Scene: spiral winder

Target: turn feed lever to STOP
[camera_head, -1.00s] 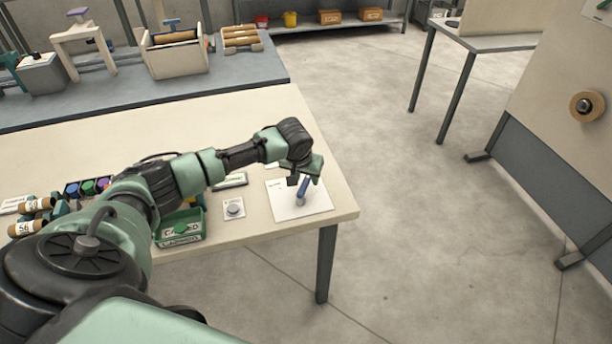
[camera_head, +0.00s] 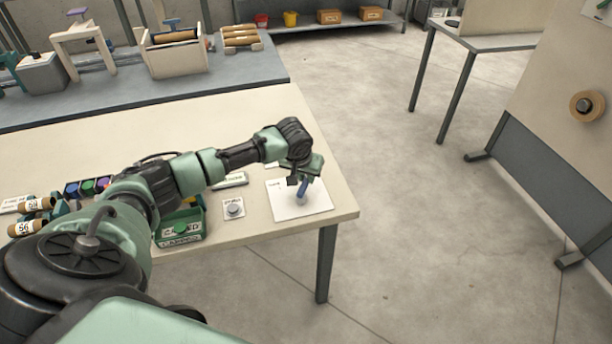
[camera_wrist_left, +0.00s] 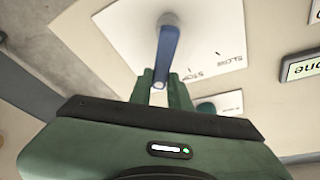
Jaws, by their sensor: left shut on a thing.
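The blue feed lever (camera_head: 303,187) stands on a white plate (camera_head: 318,207) near the table's right end. In the left wrist view the lever (camera_wrist_left: 167,55) rises from a grey pivot, and the plate carries the words SLOW (camera_wrist_left: 230,60) and STOP (camera_wrist_left: 201,76). My left gripper (camera_head: 304,180) reaches down over the plate and is shut on the lever's free end. In the left wrist view its green fingers (camera_wrist_left: 164,88) sit either side of the lever end. The lever end lies just left of the STOP word there. My right gripper is in neither view.
A round grey button on a small white plate (camera_head: 233,208) and a green box (camera_head: 180,228) stand left of the lever plate. A label (camera_wrist_left: 303,66) lies beside the plate. The table's right edge is close; open floor (camera_head: 400,230) lies beyond.

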